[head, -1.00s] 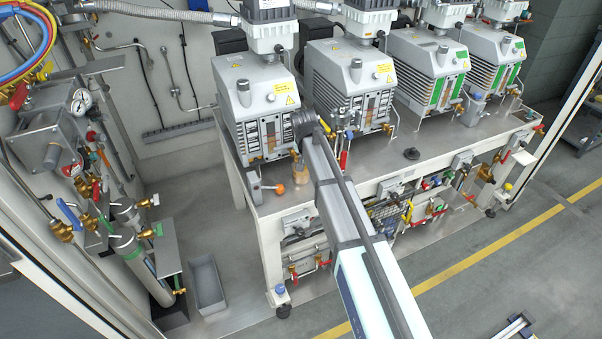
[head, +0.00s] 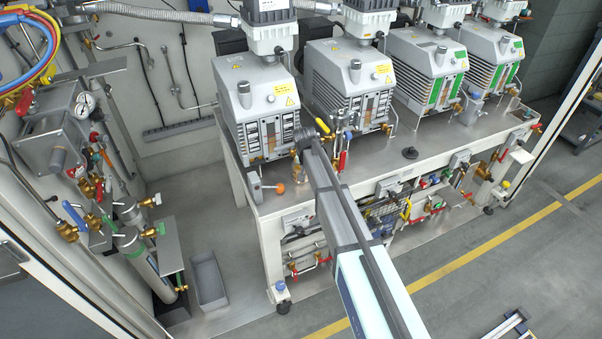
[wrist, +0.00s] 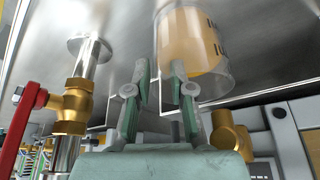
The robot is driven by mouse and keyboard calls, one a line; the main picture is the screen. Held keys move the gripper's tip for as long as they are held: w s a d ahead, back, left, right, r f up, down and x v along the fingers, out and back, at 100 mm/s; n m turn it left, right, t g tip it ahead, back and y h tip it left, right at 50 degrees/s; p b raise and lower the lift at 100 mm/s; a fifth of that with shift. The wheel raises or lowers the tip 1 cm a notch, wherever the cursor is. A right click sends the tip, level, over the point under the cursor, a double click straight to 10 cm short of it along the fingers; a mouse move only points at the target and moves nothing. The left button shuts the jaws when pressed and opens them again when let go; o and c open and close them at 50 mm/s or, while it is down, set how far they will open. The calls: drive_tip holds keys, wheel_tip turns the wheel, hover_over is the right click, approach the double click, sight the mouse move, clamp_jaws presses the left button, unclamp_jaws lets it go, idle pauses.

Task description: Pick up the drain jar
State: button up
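The drain jar (wrist: 205,60) is a clear cylinder with amber contents and dark marks. It shows at the top of the wrist view, beside the grey metal surface. My gripper (wrist: 160,75) has pale green fingers that stand apart with nothing between them. Its right finger overlaps the jar's left part in the picture; I cannot tell whether they touch. In the head view a small amber patch of the jar (head: 298,171) shows at the front of the leftmost pump, just left of my arm. My gripper's fingers are hidden there behind my arm.
A brass valve (wrist: 72,105) with a red lever (wrist: 22,125) stands left of my gripper, and a brass fitting (wrist: 232,138) to its right. Several grey pumps (head: 260,100) line the bench (head: 385,168). A grey bin (head: 208,280) stands on the floor.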

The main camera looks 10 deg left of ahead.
clamp_jaws()
drive_tip(key=shift+r, duration=0.2)
